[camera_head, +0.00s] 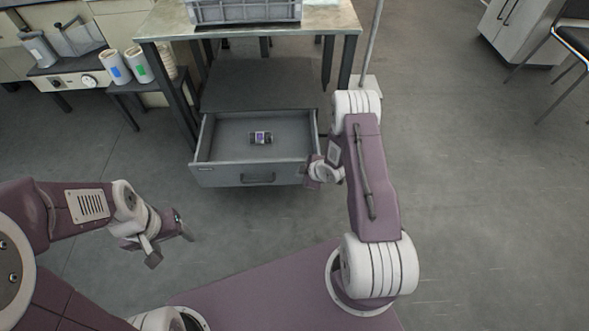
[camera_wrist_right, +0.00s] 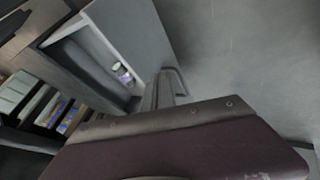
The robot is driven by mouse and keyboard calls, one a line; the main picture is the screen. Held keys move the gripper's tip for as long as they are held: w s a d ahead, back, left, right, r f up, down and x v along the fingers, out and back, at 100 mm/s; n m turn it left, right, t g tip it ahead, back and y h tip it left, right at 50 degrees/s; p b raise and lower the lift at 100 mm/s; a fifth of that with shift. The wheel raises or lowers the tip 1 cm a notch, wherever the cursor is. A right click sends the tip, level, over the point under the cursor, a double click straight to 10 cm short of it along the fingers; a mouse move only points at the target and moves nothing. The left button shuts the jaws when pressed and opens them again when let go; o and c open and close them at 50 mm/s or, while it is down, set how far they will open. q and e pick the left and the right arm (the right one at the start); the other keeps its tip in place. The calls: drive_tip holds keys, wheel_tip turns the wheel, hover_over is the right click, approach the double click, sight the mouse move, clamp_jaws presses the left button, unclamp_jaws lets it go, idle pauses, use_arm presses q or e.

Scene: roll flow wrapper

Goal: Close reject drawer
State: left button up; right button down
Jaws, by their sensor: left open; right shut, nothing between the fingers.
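The grey reject drawer (camera_head: 222,176) stands open under the table in the head view, with a bar handle (camera_head: 258,179) on its front. A small dark packet with a purple label (camera_head: 260,138) lies inside; it also shows in the right wrist view (camera_wrist_right: 123,73). My right gripper (camera_head: 310,176) is shut and empty at the right end of the drawer front; whether it touches is unclear. In the right wrist view, its fingers (camera_wrist_right: 160,91) show beside the drawer front (camera_wrist_right: 130,36). My left gripper (camera_head: 172,242) is open and empty, low in front and left of the drawer.
A grey crate (camera_head: 245,11) stands on the worktable (camera_head: 330,20) above the drawer. A small stand with white rolls (camera_head: 137,64) is at the left. A cabinet (camera_head: 520,25) and a chair (camera_head: 570,38) are at the far right. The floor right of my right arm is clear.

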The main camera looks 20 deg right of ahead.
sight(290, 166)
drive_tip(key=w+f+b, duration=0.1)
drive_tip(key=w, duration=0.1)
drive_tip(key=w+f+b, duration=0.1)
drive_tip(key=w+f, duration=0.1)
drive_tip(key=w+f+b, duration=0.1)
drive_tip(key=w, duration=0.1)
drive_tip(key=shift+w+f+b, duration=0.15)
drive_tip(key=shift+w+b, duration=0.2)
drive_tip(key=shift+b, duration=0.05)
use_arm(q)
wheel_tip(290, 166, down, 5)
drive_tip(key=shift+r, duration=0.15)
use_arm(e)
drive_tip(key=shift+w, duration=0.1)
